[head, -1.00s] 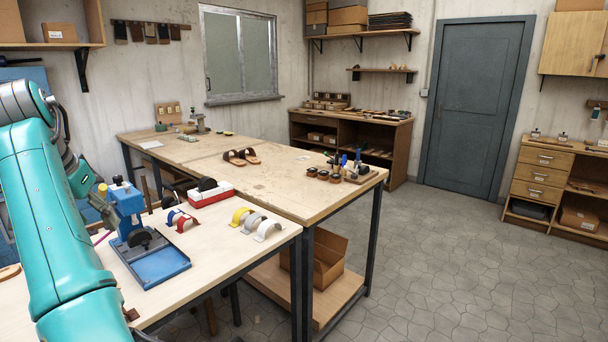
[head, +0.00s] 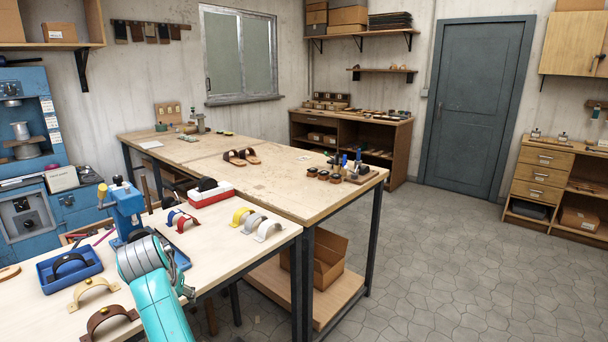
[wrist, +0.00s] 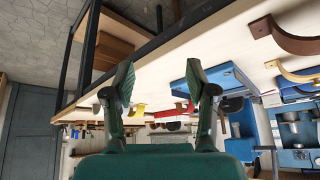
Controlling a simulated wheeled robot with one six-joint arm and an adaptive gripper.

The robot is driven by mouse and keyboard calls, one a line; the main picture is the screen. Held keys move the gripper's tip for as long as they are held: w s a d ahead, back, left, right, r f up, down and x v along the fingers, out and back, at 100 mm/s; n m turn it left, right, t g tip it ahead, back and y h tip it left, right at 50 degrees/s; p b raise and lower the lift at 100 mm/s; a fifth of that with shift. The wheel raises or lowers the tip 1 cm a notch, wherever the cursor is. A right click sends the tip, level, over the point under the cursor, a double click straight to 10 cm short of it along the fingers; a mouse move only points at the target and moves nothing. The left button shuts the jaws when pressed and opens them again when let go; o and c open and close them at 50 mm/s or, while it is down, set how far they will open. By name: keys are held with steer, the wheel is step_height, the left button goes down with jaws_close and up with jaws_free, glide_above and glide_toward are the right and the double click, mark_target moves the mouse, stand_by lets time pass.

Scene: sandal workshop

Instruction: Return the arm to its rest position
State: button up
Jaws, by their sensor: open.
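My gripper (wrist: 160,82) is open in the wrist view, its two dark green fingers well apart with nothing between them. The wrist picture is upside down, with the floor and door at its upper and lower left. In the head view my teal arm (head: 165,307) shows low, left of the middle, in front of the near workbench (head: 215,263). A grey joint of it covers part of the blue tray of the press. The gripper's fingers cannot be made out in the head view.
A blue press (head: 125,207) stands close behind my arm. A blue tray (head: 70,268) with a dark strap, a tan strap (head: 93,290) and a brown strap (head: 108,318) lie to its left. Yellow, grey and white straps (head: 255,223) lie to its right. The floor at right is clear.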

steer(key=s+d+f+t, duration=0.1)
steer(key=s+d+f, duration=0.1)
steer(key=d+f, duration=0.8)
steer(key=s+d+f+t, duration=0.15)
steer(key=d+f, duration=0.45)
steer(key=f, duration=0.7)
steer(key=s+d+f+t+y, duration=0.1)
steer(key=s+d+f, duration=0.4)
steer(key=s+d, duration=0.25)
steer(key=s+d+f, duration=0.6)
steer(key=s+d, duration=0.1)
steer(key=d, duration=0.2)
steer(key=s+d+r+t, duration=0.1)
steer(key=s+d+r, duration=0.1)
steer(key=s+d, duration=0.65)
steer(key=s+d+r+t, duration=0.2)
steer(key=s+d, duration=0.1)
steer(key=s, duration=1)
steer(key=s+d+r+t+h, duration=0.1)
steer(key=s+d+r, duration=0.1)
steer(key=s+r, duration=0.6)
steer(key=s+d+r+m+t+h, duration=0.1)
steer(key=s+d+r, duration=0.2)
steer(key=s+r, duration=0.5)
step_height(320, 180, up, 2)
steer(key=shift+r, duration=0.2)
steer(key=shift+t, duration=0.25)
